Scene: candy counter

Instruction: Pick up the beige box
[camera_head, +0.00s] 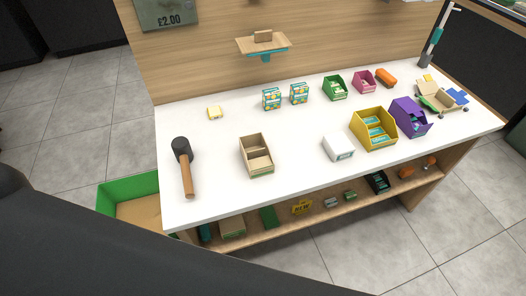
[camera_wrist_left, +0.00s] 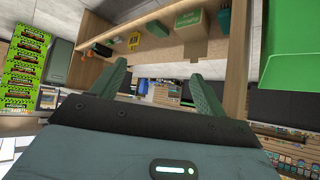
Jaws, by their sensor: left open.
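A beige box (camera_head: 250,142) with an open top and a divider stands on the white counter (camera_head: 300,185), left of centre near the front edge. My right gripper is in neither view.
A mallet (camera_head: 184,165) lies left of the beige box, and a white box (camera_head: 338,148) stands to its right. Yellow (camera_head: 366,135) and purple (camera_head: 403,123) bins stand farther right. A green-walled crate (camera_head: 120,190) is on the floor at left. The lower shelf (camera_head: 285,222) holds several small items.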

